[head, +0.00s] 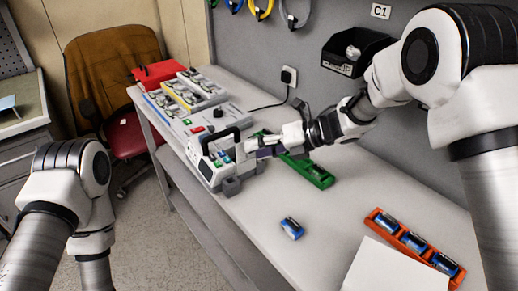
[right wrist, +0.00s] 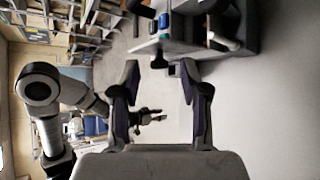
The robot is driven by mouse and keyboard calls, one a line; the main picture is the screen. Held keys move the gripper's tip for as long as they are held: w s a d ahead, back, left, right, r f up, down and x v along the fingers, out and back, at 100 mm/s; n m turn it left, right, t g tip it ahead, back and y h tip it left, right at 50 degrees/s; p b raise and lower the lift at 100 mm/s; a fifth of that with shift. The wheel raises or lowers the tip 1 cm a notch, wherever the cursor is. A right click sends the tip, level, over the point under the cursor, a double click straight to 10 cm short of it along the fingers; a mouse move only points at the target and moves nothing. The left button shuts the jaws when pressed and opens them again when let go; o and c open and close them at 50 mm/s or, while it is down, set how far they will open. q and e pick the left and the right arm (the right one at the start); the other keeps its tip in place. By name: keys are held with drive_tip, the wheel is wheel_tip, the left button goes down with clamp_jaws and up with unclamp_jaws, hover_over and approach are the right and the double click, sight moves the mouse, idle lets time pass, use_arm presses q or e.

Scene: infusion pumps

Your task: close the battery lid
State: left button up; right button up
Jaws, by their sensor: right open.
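The infusion pump (head: 212,166) stands near the table's front edge, a white case with a dark carry handle and coloured buttons. A grey block-like part (head: 231,186) sits at its near lower corner; I cannot tell whether this is the battery lid. Part of the pump shows at the top of the right wrist view (right wrist: 205,45). My right gripper (head: 256,150) is at the pump's right side. Its fingers are apart with nothing between them in the right wrist view (right wrist: 160,76). My left gripper (right wrist: 150,117) shows small and dark behind them; its jaws are unclear.
A blue battery (head: 292,228) lies on the open tabletop (head: 265,205). An orange tray (head: 376,216) with batteries and a white panel (head: 385,270) are at the near right. A green tray (head: 318,176) lies behind my right gripper. Other devices (head: 190,95) stand further back.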

drive_tip(key=v, duration=0.7)
